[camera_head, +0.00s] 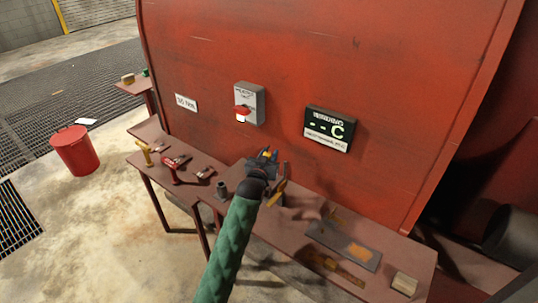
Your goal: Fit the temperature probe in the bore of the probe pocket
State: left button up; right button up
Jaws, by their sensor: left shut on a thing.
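My left gripper (266,157) is at the end of the green-sleeved arm, over the back edge of the long bench. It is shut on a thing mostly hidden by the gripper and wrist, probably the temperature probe. A narrow brass-coloured piece (278,191) shows just right of the wrist; I cannot tell whether it is part of the held thing. My right gripper is not in view.
The red engine wall (300,70) rises behind the bench (385,240). A dark plate (343,245) and wooden block (404,284) lie to the right. A red bucket (75,150) stands left.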

pick_arm(q)
jog(key=shift+f, duration=0.1)
jog(key=shift+f+b, duration=0.85)
jog(key=shift+f, duration=0.75)
jog(key=shift+r, duration=0.25)
dwell(0.3)
jog(key=shift+r+p, duration=0.95)
jog(key=shift+r, duration=0.2)
jog(key=shift+p, duration=0.35)
dwell(1.2)
